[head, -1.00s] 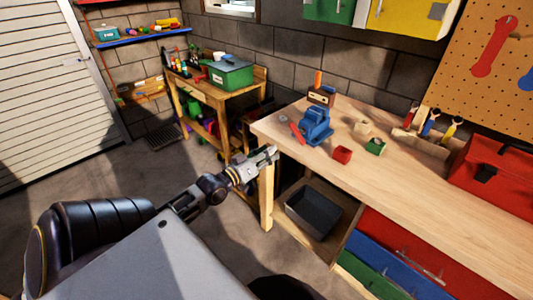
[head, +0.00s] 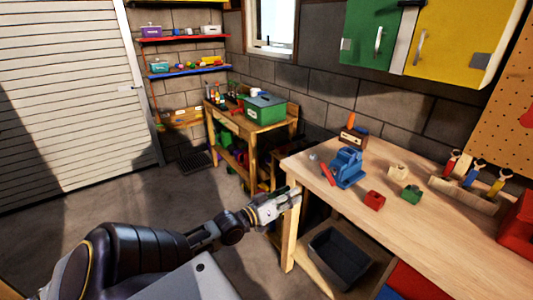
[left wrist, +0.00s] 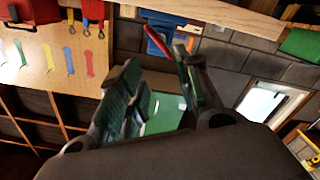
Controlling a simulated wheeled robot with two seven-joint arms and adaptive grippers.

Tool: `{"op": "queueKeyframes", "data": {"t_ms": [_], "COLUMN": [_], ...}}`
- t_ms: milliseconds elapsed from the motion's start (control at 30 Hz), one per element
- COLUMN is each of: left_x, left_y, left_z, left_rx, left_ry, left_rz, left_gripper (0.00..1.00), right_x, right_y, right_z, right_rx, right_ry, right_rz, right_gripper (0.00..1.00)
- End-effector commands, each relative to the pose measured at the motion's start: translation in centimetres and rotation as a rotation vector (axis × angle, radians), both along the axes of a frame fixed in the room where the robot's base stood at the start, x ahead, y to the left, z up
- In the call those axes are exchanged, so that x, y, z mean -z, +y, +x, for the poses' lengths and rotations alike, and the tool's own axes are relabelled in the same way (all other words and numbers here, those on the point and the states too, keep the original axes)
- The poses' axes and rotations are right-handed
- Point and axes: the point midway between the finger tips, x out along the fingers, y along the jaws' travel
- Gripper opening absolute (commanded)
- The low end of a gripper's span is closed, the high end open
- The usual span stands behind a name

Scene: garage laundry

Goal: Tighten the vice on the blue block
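The blue vice (head: 346,168) stands on the wooden workbench near its left end. Its red handle (head: 328,174) sticks out at the vice's left side. The vice also shows, upside down, in the left wrist view (left wrist: 153,42), with the red handle (left wrist: 181,44) beside it. I cannot make out a separate blue block in the jaws. My left gripper (head: 293,195) is at the bench's front left edge, short of the vice and apart from it. In the left wrist view its fingers (left wrist: 160,95) are spread with nothing held between them. My right gripper is not in view.
On the workbench (head: 440,235) lie a red block (head: 375,200), a green block (head: 411,194), a cream block (head: 398,172) and a tool rack (head: 465,195). A dark bin (head: 340,257) sits below. A smaller bench (head: 250,130) with a green box stands behind left.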

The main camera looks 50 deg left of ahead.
Motion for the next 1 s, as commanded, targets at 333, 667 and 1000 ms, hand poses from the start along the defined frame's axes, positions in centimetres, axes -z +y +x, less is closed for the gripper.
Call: {"op": "queueKeyframes", "data": {"t_ms": [333,667,1000], "left_x": [0.1,0.1,0.1], "left_y": [0.2,0.3,0.5], "left_z": [-2.1,-3.9,-5.8], "left_rx": [0.000,0.000,0.000], "left_ry": [0.002,0.001,0.003], "left_rz": [0.001,0.000,0.001], "left_gripper": [0.34,0.34,0.34], "right_x": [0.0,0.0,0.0], "right_y": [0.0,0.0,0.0], "right_z": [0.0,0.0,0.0], "right_rx": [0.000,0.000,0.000], "right_ry": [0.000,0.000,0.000], "right_rz": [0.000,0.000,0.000], "right_gripper": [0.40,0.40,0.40]}}
